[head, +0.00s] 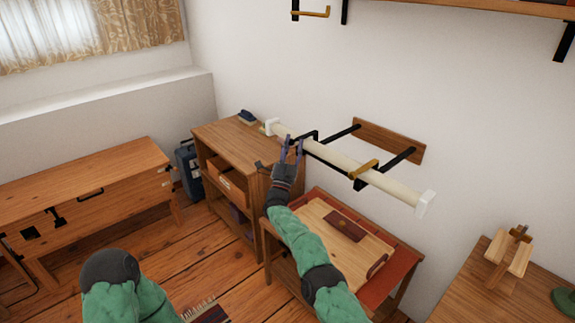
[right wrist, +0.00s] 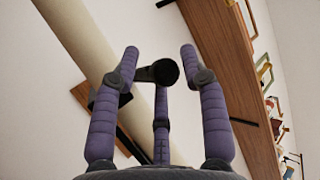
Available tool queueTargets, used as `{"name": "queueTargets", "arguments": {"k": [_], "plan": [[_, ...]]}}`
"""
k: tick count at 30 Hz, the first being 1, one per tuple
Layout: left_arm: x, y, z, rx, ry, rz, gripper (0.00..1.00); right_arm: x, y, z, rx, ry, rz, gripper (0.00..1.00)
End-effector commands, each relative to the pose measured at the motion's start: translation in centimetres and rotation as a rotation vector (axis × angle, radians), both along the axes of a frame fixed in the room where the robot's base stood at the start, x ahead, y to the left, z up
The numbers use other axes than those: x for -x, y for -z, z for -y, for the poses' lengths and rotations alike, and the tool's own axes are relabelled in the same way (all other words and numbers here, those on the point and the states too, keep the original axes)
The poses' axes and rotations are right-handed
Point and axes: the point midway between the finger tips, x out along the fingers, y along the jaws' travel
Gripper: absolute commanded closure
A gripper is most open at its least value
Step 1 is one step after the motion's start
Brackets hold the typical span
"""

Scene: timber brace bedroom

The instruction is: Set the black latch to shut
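A cream pole (head: 335,160) with white end caps lies across two black wall brackets. A black latch (head: 303,137) sits over the pole at the left bracket, and a brass-coloured latch (head: 363,171) at the right one. My right gripper (head: 291,145) is at the black latch, its purple fingers pointing up. In the right wrist view, the round black end of the latch (right wrist: 165,72) shows between the fingertips of my right gripper (right wrist: 159,58). The fingers are spread, with gaps around it; I cannot tell whether any touches. My left gripper is out of the head view.
A wooden bookcase (head: 238,137) stands left of the gripper. A low table (head: 400,255) with a wooden tray (head: 322,222) stands below the pole. A wall shelf (head: 475,6) with hooks is above. A wooden chest (head: 110,181) is at the left.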

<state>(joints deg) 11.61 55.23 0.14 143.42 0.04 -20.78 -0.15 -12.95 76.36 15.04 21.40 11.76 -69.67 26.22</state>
Motion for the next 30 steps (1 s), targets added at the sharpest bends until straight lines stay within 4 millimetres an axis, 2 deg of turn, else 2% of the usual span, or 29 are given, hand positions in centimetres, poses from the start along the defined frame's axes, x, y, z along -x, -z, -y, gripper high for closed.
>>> {"name": "queueTargets", "arguments": {"k": [5, 18, 24, 30], "plan": [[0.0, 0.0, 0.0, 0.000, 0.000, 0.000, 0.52, 1.4, 1.4, -0.7, 0.001, -0.004, -0.005, 0.58], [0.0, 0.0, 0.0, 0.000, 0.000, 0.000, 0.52, 6.7, 6.5, -2.5, -0.001, 0.000, -0.005, 0.58], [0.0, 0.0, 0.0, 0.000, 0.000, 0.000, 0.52, 7.7, 7.4, -2.8, -0.001, 0.002, -0.002, 0.58], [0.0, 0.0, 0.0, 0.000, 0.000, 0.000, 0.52, 7.8, 7.5, -2.8, -0.001, 0.002, -0.002, 0.58]]}}
